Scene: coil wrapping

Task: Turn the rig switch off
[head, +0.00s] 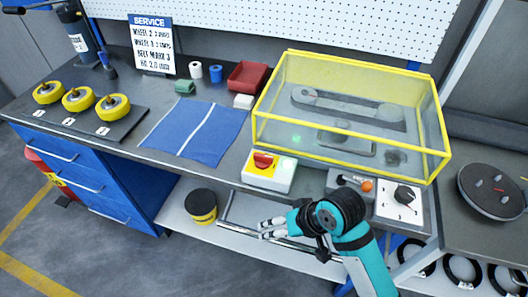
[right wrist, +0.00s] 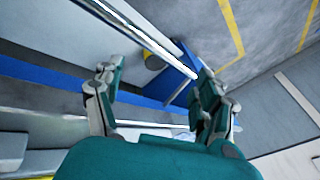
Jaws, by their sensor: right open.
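The rig switch is a red rotary knob (head: 263,160) on a yellow plate on a white box (head: 270,174), at the front edge of the bench. A pale green light shows on the box to the right of the knob. My right gripper (head: 264,230) is in front of and below the switch box, clear of it. In the right wrist view the gripper (right wrist: 152,100) is open, with nothing between its fingers; metal rails and the floor show beyond. My left gripper is not in view.
A yellow-framed clear guard (head: 262,132) stands behind the switch over a belt rig (head: 350,105). A lever box (head: 350,184) and a dial box (head: 402,200) sit to the right. A metal rail (head: 250,232) runs below the bench front. A blue cloth (head: 190,135) lies left.

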